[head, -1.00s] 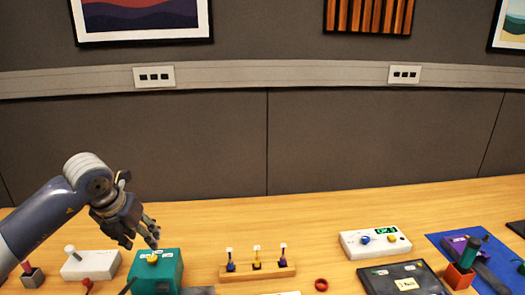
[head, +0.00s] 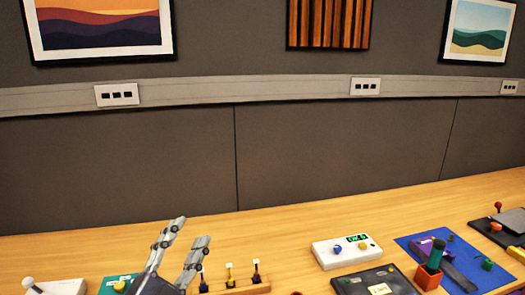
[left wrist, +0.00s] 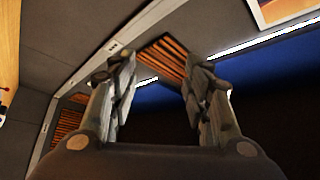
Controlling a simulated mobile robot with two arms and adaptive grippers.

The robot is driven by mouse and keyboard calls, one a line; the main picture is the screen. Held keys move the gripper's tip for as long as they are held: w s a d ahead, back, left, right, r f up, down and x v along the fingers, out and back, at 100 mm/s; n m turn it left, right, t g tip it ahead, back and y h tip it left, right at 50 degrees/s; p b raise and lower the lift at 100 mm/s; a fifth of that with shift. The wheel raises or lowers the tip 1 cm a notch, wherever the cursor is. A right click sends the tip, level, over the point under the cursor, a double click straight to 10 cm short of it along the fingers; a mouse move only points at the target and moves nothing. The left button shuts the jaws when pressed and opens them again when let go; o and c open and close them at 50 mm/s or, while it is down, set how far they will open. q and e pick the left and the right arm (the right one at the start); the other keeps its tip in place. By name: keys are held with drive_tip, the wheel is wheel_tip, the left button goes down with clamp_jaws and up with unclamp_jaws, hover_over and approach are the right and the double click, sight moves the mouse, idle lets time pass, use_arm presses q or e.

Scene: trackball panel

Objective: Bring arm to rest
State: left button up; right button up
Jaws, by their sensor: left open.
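My left gripper (head: 190,231) stands at the bottom of the head view with its two grey fingers pointing up and apart. It is open, with nothing between the fingers. In the left wrist view the open fingers (left wrist: 163,70) point toward the wall and a dark area, and the gap is empty. The rest of my left arm is hidden below the frame. My right gripper is not in view.
A wooden rack with several coloured pegs (head: 240,285) stands just right of the gripper. A white box with a green display (head: 330,258), a dark panel (head: 350,284) and a blue mat (head: 460,270) lie farther right. The table's back strip (head: 290,222) is clear.

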use_arm(q)
drive_tip(key=s+a+f+n+g+y, duration=0.3)
drive_tip(key=f+n, duration=0.1)
drive_tip(key=f, duration=0.3)
drive_tip(key=s+a+f+n+g+y, duration=0.2)
drive_tip(key=a+f+n+g, duration=0.1)
drive_tip(key=f, duration=0.5)
drive_tip(key=s+a+f+n+g+y, duration=0.3)
drive_tip(key=f+n, duration=0.1)
drive_tip(key=f, duration=0.3)
drive_tip(key=s+d+f+n+g+h, duration=0.15)
drive_tip(key=s+f+g, duration=0.35)
drive_tip(key=s, duration=0.5)
drive_tip(key=s+d+f+m+g, duration=0.15)
drive_tip(key=s+f+g, duration=0.25)
drive_tip(key=s+f, duration=0.5)
wheel_tip(320, 180, down, 24)
drive_tip(key=s+g, duration=0.1)
drive_tip(key=s, duration=0.1)
drive_tip(key=s+a+f+g, duration=0.1)
drive_tip(key=s+a+f, duration=0.1)
drive_tip(key=s+f, duration=1.4)
drive_tip(key=shift+s+a+f+n, duration=0.15)
drive_tip(key=shift+s+n, duration=0.15)
drive_tip(key=shift+s, duration=0.15)
